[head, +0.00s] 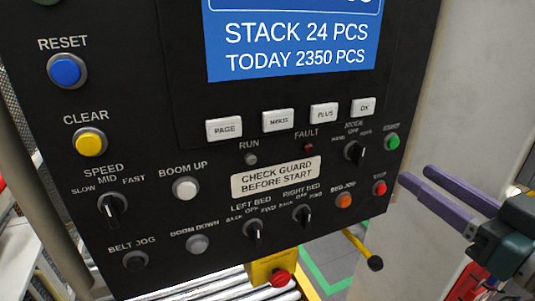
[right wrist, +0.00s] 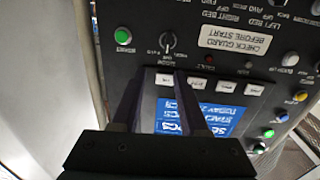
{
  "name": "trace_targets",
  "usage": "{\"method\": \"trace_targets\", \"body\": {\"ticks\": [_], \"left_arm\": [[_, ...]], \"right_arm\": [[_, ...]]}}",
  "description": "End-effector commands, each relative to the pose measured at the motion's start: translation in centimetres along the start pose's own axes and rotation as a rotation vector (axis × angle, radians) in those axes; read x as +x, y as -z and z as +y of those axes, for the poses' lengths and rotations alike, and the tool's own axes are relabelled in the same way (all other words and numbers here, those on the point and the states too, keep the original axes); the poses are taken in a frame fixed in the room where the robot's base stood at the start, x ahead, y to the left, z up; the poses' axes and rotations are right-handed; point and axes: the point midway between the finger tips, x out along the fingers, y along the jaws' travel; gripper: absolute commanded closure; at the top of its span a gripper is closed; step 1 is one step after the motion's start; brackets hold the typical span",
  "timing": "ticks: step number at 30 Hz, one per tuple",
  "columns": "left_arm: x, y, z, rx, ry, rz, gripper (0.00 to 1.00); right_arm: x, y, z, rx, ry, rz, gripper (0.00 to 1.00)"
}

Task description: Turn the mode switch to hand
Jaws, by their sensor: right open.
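The mode switch (head: 354,152) is a black rotary knob at the upper right of the dark control panel, under small labels that seem to read hand, off and auto. Its pointer direction is too small to tell surely. In the right wrist view it shows upside down (right wrist: 168,42), just beyond the fingertips. My right gripper (head: 416,175) has two purple fingers, open and empty, to the right of the panel's edge and apart from the switch. It also shows in the right wrist view (right wrist: 166,76). My left gripper is not in view.
Close around the switch are a green button (head: 392,141), the white OK key (head: 364,107), a red fault lamp (head: 308,148) and a red button (head: 380,188). Two bed switches (head: 302,216) sit lower. A yellow lever with a black knob (head: 375,263) sticks out below the panel.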

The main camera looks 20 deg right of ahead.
Motion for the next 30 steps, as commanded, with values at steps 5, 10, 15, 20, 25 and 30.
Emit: {"method": "trace_targets", "body": {"ticks": [5, 10, 15, 20, 25, 30], "left_arm": [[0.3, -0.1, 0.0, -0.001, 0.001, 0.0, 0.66], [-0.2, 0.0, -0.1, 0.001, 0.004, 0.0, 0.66], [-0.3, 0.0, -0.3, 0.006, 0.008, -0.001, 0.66], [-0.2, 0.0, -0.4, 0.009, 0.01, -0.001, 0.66], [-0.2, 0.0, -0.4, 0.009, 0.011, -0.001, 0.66], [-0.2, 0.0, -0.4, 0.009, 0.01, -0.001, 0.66]], "right_arm": [[0.7, -0.6, -0.6, 0.01, 0.04, 0.003, 0.56], [3.5, -0.4, -0.6, 0.011, 0.037, 0.005, 0.56], [6.6, -0.4, -0.8, 0.011, 0.038, 0.006, 0.56], [8.7, -0.6, -0.9, 0.009, 0.037, 0.004, 0.56], [9.7, -0.5, -0.9, 0.009, 0.038, 0.003, 0.56], [9.8, -0.6, -0.9, 0.009, 0.038, 0.002, 0.56]]}}
